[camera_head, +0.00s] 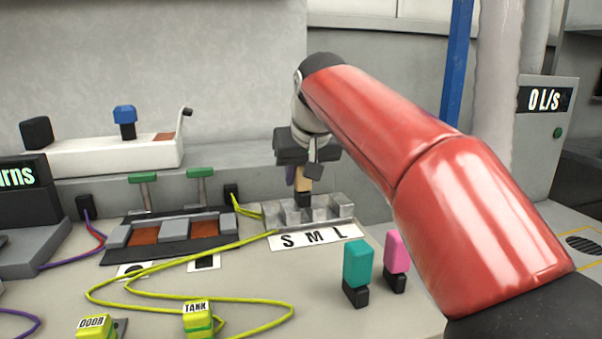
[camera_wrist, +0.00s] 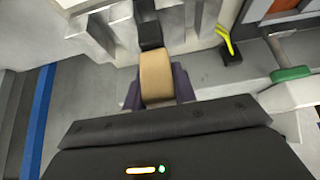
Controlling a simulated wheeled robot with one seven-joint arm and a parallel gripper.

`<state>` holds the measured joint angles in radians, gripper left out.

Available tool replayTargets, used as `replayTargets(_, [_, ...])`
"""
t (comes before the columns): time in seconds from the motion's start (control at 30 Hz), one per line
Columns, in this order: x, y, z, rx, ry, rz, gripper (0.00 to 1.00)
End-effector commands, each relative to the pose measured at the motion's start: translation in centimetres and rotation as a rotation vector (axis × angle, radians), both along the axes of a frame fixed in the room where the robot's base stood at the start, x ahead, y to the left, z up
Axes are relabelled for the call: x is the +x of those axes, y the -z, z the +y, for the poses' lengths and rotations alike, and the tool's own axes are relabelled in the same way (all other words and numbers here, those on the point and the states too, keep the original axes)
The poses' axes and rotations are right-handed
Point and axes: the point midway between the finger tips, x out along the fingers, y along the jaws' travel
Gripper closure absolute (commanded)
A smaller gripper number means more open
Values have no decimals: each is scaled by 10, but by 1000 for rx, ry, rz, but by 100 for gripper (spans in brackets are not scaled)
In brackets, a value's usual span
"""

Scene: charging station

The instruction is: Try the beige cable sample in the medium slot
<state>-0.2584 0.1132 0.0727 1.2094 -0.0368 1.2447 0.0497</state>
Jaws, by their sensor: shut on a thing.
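The beige cable sample (camera_head: 302,180) is upright with its black plug end (camera_head: 303,198) down. My gripper (camera_head: 300,176) is shut on its beige body, and the wrist view shows the dark purple fingers on both sides of the beige sample (camera_wrist: 156,80). The grey metal slot block (camera_head: 346,211) stands behind a white label marked S, M, L (camera_head: 313,238). The black plug is at the block, near its middle, roughly behind the M. In the wrist view the plug (camera_wrist: 150,34) is beside the block's metal walls (camera_wrist: 98,28). I cannot tell whether its tip is inside a slot.
A teal sample (camera_head: 357,264) and a pink sample (camera_head: 397,250) stand at the front right of the block. Yellow-green cables (camera_head: 180,260) loop across the table to the TANK plug (camera_head: 198,318). A panel with green-handled levers (camera_head: 200,172) stands to the left.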

Motion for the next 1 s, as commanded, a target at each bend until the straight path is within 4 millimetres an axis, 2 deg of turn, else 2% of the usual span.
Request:
replayTargets(0.43, [0,-11,0,-2,0,6,99])
replayTargets(1.0, [0,-11,0,-1,0,4,99])
